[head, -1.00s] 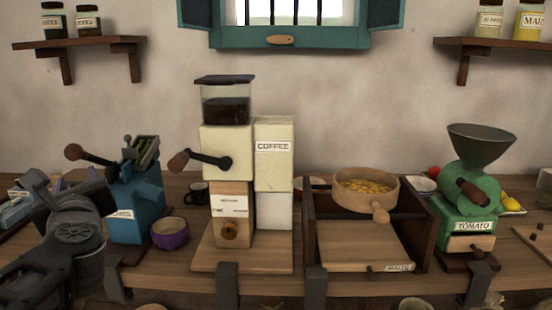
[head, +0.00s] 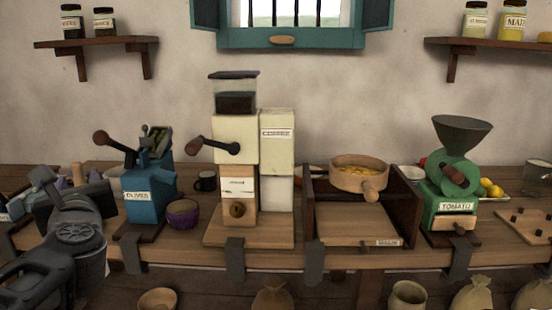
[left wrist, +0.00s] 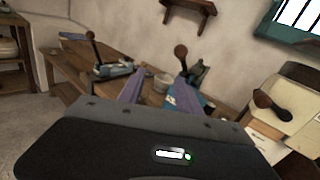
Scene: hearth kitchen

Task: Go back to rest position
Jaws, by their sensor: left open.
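My left gripper (head: 66,186) is at the far left of the head view, in front of the bench and left of the blue olives mill (head: 150,196). In the left wrist view, its two purple fingers (left wrist: 156,82) stand apart with nothing between them. The fingers point toward the wooden bench and the wall. The blue olives mill also shows behind the right finger (left wrist: 196,98). My right gripper is in neither view.
The bench (head: 350,256) holds a coffee grinder (head: 237,140), a wooden sieve (head: 360,180) on a dark stand, and a green tomato mill (head: 452,188). A purple bowl (head: 183,213) sits beside the olives mill. Sacks (head: 473,297) and a bowl (head: 158,299) are below the front edge.

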